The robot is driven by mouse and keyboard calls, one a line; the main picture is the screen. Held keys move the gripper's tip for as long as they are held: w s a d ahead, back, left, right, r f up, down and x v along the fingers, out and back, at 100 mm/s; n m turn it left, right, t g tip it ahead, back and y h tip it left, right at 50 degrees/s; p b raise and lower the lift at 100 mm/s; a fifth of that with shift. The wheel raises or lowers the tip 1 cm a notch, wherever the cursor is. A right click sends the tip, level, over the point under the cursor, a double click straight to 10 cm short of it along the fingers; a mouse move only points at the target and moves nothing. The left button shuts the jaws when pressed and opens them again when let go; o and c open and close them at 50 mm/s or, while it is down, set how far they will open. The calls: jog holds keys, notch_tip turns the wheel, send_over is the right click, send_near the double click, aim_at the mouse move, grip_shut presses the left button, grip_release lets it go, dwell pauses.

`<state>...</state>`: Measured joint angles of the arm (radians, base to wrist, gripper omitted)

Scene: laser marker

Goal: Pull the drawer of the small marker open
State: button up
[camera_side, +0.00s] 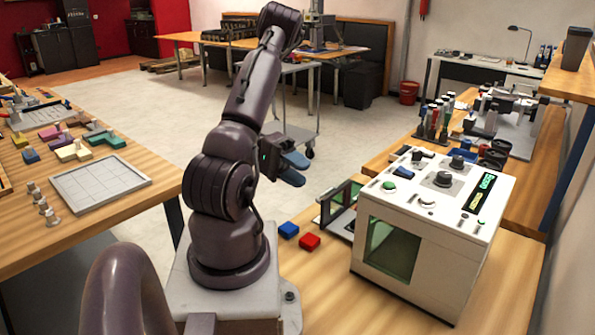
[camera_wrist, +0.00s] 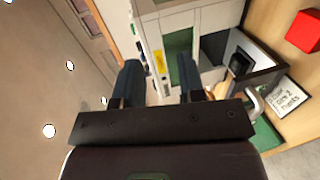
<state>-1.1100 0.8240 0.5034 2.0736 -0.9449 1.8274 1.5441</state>
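The small marker (camera_side: 432,225) is a white box with a green window and a control panel on top, on the table at right. At its left side, a dark-framed front (camera_side: 340,205) stands out from the body with a pale floor behind it, seemingly the drawer. In the wrist view the marker (camera_wrist: 195,20) shows a dark opening, and a metal handle (camera_wrist: 254,102) sits on the dark front at right. My gripper (camera_side: 292,168) is open and empty, above and to the left of the drawer front. Its two fingers are apart in the wrist view (camera_wrist: 160,80), touching nothing visible.
A blue block (camera_side: 289,230) and a red block (camera_side: 310,241) lie on the table left of the marker. A note with writing (camera_wrist: 287,98) lies near the handle. Tools and a machine (camera_side: 500,115) stand behind the marker. Another table (camera_side: 150,205) with a grey tray is at left.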

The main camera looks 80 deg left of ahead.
jog(key=shift+o, duration=0.2)
jog(key=w+a+r+m+g+y, duration=0.1)
jog(key=w+a+m+g+y, duration=0.1)
jog(key=w+m+g, duration=0.3)
jog(key=w+a+n+g+y, duration=0.1)
jog(key=a+n+g+y, duration=0.4)
jog(key=a+y, duration=0.45)
jog(key=shift+h, duration=0.95)
jog(key=f, duration=0.4)
jog(key=w+f, duration=0.1)
jog(key=f, duration=0.3)
jog(key=w+f, duration=0.1)
jog(key=f, duration=0.3)
jog(key=shift+d, duration=0.3)
